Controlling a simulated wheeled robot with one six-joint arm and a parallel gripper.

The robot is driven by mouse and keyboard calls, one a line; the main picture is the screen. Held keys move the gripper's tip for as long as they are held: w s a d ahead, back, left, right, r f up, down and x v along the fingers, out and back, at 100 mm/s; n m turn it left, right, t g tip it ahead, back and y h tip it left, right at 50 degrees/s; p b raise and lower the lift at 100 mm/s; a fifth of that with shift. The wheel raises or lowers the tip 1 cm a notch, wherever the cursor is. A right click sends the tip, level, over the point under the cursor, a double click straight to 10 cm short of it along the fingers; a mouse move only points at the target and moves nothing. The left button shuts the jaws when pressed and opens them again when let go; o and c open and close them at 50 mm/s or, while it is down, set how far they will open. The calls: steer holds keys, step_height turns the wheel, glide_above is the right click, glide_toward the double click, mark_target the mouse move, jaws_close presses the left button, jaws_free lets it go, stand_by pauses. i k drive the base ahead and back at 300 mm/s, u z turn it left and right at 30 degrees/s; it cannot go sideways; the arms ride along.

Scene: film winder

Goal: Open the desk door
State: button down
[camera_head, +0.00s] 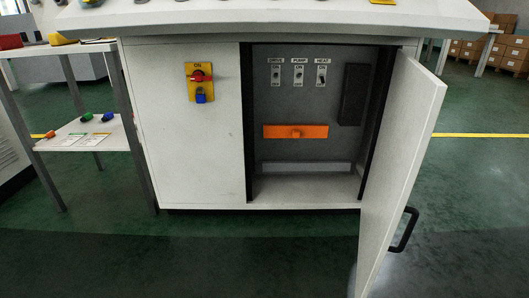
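The desk (187,140) is a white cabinet facing me. Its right-hand door (401,165) stands wide open, swung out towards me on its right side. A black handle (404,230) sits on the door's outer face, low and to the right. The open compartment shows a grey panel (290,105) with three switches labelled DRIVE, PUMP and HEAT. An orange bar (295,132) with a knob is below the switches. My gripper is not in view.
A yellow plate with a red switch and blue padlock (200,84) is on the desk's left front. A side table (85,135) with small coloured items stands at left. Cardboard boxes (512,52) are at back right. Green floor (478,200) is clear at right.

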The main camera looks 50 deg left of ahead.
mark_target(415, 96)
steer(key=u, duration=0.9)
steer(key=i, duration=0.8)
steer(key=u, duration=0.7)
